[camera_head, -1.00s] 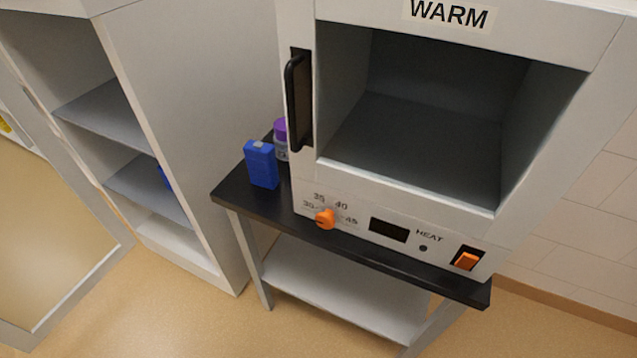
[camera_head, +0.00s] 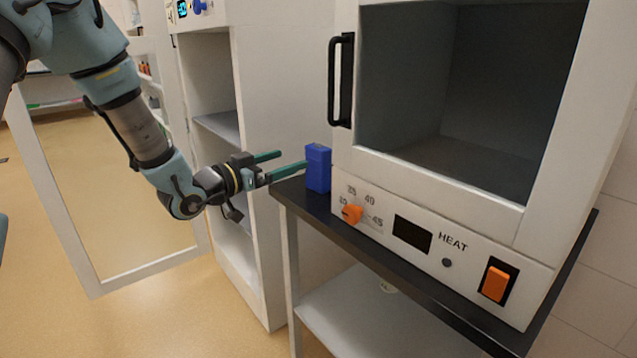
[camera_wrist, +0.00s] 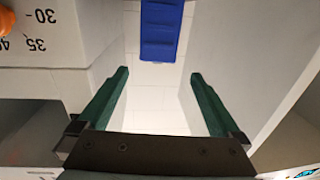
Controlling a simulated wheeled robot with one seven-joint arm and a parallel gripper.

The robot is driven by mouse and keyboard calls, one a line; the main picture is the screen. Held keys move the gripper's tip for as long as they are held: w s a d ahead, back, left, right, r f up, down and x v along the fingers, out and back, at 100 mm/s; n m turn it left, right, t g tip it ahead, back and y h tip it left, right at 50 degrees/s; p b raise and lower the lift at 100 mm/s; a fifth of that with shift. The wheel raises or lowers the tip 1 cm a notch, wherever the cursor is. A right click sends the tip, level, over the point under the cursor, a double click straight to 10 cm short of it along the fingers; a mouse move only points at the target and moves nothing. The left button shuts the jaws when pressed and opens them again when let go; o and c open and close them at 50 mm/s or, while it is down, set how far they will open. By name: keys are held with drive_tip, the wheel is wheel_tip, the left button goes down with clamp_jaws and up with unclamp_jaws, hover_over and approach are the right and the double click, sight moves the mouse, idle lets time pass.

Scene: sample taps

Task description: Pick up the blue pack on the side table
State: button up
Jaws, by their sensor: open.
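The blue pack (camera_head: 318,168) stands upright on the left end of the black-topped side table (camera_head: 290,192), close beside the white warming cabinet. My gripper (camera_head: 292,159) is open, with its two green fingers reaching level from the left toward the pack. One fingertip appears close to the pack's left side in the head view; contact cannot be told. In the wrist view the blue pack (camera_wrist: 162,30) is at the top centre, beyond the tips of my open gripper (camera_wrist: 159,76) and roughly in line with the gap. Nothing is between the fingers.
The warming cabinet (camera_head: 450,225) fills the right, with a black handle (camera_head: 341,80) and an orange dial (camera_head: 352,214) near the pack. A tall white shelf unit (camera_head: 275,110) stands behind my gripper. The table's lower shelf (camera_head: 385,320) lies below.

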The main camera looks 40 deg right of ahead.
sight(313, 151)
drive_tip(key=d+p, duration=0.1)
drive_tip(key=d, duration=0.5)
drive_tip(key=shift+r, duration=0.15)
drive_tip(key=shift+w+d+p, duration=0.1)
drive_tip(key=shift+d+p, duration=0.4)
drive_tip(key=shift+d, duration=1.85)
drive_tip(key=shift+c, duration=0.4)
clamp_jaws()
